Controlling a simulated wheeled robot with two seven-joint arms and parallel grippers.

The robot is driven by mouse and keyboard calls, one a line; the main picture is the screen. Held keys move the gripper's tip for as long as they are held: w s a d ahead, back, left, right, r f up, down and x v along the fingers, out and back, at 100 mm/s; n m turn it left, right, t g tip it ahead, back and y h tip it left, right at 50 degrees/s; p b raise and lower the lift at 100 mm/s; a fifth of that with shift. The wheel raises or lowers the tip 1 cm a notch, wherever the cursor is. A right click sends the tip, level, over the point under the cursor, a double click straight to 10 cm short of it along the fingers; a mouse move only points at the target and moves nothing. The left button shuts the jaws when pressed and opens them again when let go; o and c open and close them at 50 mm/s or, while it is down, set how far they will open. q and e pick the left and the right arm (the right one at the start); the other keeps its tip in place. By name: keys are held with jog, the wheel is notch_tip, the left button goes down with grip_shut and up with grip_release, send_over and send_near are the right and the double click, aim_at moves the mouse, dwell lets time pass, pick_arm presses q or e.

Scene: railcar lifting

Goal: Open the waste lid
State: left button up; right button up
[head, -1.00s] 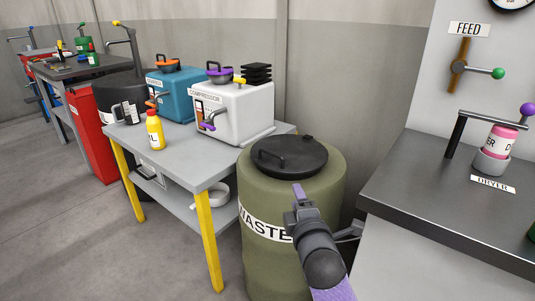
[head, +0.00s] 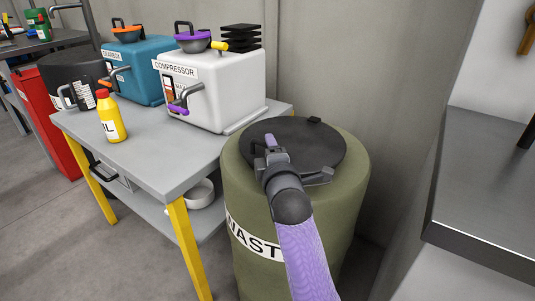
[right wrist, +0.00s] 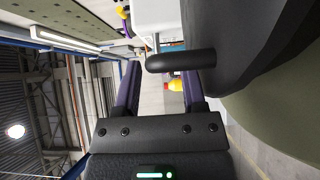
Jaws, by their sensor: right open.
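The green waste drum (head: 345,190) with its white label stands at the centre right in the head view. Its round black lid (head: 315,150) lies flat and closed on top. In the right wrist view the black handle bar (right wrist: 180,61) crosses near the fingertips of my right gripper (right wrist: 160,75), overlapping the right finger's tip. I cannot tell whether they touch. The lid also shows there (right wrist: 245,50). My left gripper is not in view.
A grey table (head: 180,165) with yellow legs stands left of the drum, holding a white compressor box (head: 215,90), a blue box (head: 140,65) and a yellow bottle (head: 111,118). A dark-topped counter (head: 490,190) is at the right. The wall is close behind the drum.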

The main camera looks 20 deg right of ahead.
jog(key=shift+w+d+b, duration=0.1)
jog(key=shift+w+b, duration=0.2)
jog(key=shift+w, duration=0.55)
grip_shut()
dwell(0.6)
